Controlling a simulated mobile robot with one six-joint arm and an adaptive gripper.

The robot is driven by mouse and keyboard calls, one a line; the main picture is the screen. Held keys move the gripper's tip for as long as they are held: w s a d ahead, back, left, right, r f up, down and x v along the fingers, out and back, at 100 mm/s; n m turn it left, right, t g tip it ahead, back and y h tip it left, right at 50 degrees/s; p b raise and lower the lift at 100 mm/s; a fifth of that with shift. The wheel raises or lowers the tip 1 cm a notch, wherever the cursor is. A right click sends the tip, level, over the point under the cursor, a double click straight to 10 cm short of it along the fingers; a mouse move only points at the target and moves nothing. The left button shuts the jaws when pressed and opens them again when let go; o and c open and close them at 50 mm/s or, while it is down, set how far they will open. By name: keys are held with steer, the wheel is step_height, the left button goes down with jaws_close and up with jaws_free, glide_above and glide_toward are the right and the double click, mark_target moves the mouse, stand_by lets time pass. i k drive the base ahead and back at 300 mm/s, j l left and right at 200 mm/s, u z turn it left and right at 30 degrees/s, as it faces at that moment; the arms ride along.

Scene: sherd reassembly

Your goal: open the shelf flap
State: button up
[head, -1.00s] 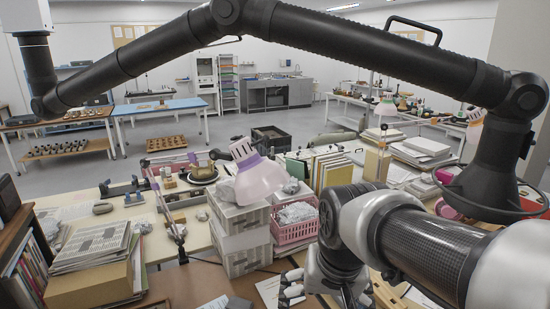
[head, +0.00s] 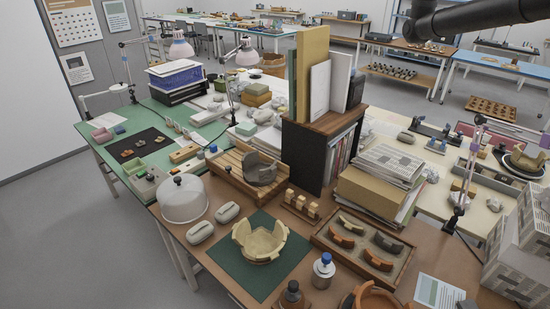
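A small dark shelf (head: 304,158) with a brown wooden top stands on the brown table, near the middle of the head view. Its broad dark face points toward the front left. Its right side is open and shows upright books (head: 342,150). I cannot tell a separate flap, hinge or handle on it. My gripper is not in view; only a dark link of my arm shows at the top right.
Tall folders (head: 309,72) stand on the shelf top. A paper stack (head: 380,178) is close on its right, a wooden rack (head: 230,170) with a grey sherd on its left. A green mat (head: 225,245) with a pale bowl and a sherd tray (head: 345,262) lie in front.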

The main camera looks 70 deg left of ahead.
mark_target(226, 174)
steer(key=u, duration=2.7)
steer(key=i+j+z, duration=0.15)
steer(key=i+j, duration=0.7)
steer(key=i, duration=0.25)
steer(key=i+j+z, duration=0.1)
steer(key=i+j, duration=0.9)
